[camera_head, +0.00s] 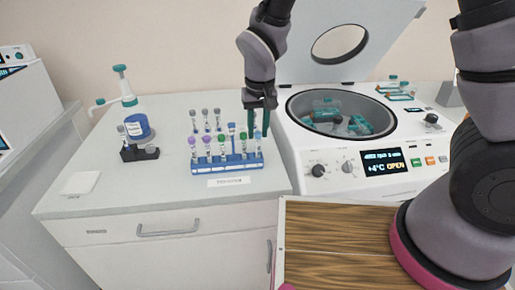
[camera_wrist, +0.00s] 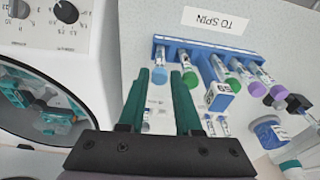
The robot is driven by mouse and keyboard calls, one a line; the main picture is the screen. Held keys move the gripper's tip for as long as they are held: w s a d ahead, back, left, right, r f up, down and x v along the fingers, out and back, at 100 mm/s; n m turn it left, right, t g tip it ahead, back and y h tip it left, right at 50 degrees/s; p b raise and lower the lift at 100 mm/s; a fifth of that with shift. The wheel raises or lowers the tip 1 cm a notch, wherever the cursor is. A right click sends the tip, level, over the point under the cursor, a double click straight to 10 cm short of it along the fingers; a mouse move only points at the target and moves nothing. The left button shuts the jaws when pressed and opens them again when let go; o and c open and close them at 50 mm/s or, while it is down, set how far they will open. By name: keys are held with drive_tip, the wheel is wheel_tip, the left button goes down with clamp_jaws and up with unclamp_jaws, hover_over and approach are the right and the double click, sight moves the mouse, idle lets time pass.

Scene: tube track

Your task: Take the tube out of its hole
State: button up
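A blue rack (camera_head: 228,166) stands on the counter left of the centrifuge and holds a row of capped tubes with purple, green and blue caps. My gripper (camera_head: 257,132) points down over the rack's right end. In the wrist view its two green fingers (camera_wrist: 159,80) are apart. A tube with a light blue cap (camera_wrist: 159,75) at the end of the rack (camera_wrist: 205,48) shows between the fingertips. I see a gap beside the cap, and cannot tell whether either finger touches it. In the head view the fingers partly hide this tube.
The centrifuge (camera_head: 375,170) stands right of the rack, its lid raised and its bowl (camera_head: 340,118) showing. More tubes (camera_head: 205,118) stand behind the front row. The counter's front left is mostly clear.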

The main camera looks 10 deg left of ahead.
drive_tip(key=f, duration=0.3)
drive_tip(key=w+f, duration=0.1)
drive_tip(key=f, duration=0.1)
drive_tip(key=shift+a, duration=0.1)
clamp_jaws()
wheel_tip(320, 180, up, 10)
drive_tip(key=shift+r, duration=0.1)
idle(0.4)
wheel_tip(320, 180, up, 6)
hover_over(257, 142)
drive_tip(key=w, duration=0.1)
drive_tip(key=shift+w, duration=0.1)
drive_tip(key=shift+w, duration=0.1)
